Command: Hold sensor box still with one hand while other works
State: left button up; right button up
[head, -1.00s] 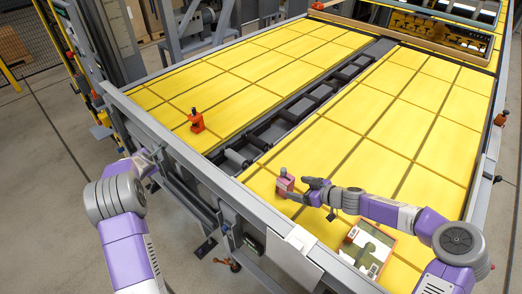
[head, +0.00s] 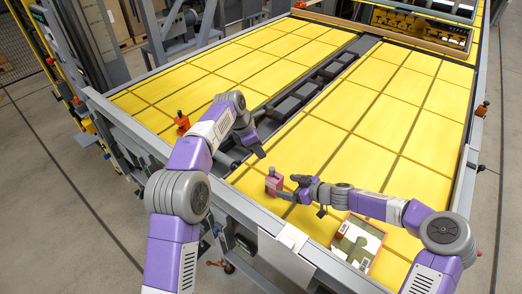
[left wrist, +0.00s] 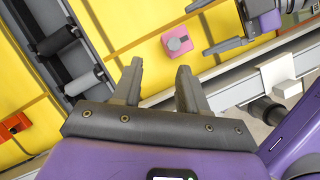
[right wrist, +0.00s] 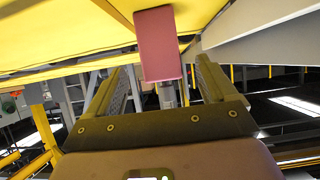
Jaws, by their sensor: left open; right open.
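The sensor box, taken to be the small pinkish-red block with a grey round knob (head: 274,183), sits on the yellow table near its front edge. It also shows in the left wrist view (left wrist: 177,43) and the right wrist view (right wrist: 157,45). My right gripper (head: 290,189) is open beside the box; in its wrist view the box lies ahead, between the lines of the two fingers. I cannot tell whether a finger touches it. My left gripper (head: 259,149) is open and empty, above the dark roller channel's edge, behind and left of the box.
An orange-red device (head: 182,123) stands at the table's left side, beyond my left arm. A shallow tray with a grey-green piece (head: 357,243) lies right of the box near the front. A dark roller channel (head: 318,80) divides the yellow panels. The panels behind are clear.

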aim_at(280, 184)
jog(key=shift+a, duration=0.2)
jog(key=shift+w+a+f, duration=0.25)
pick_arm(q)
jog(key=shift+s+d+m+g, duration=0.3)
jog(key=shift+s+d+g, duration=0.15)
jog(key=shift+s, duration=0.25)
pick_arm(e)
jog(key=x, duration=0.6)
jog(key=shift+w+a+f, duration=0.1)
jog(key=shift+w+a, duration=0.05)
jog(key=shift+a, duration=0.05)
jog(key=shift+c, duration=0.3)
jog(key=c, duration=1.1)
jog(key=shift+o, duration=0.2)
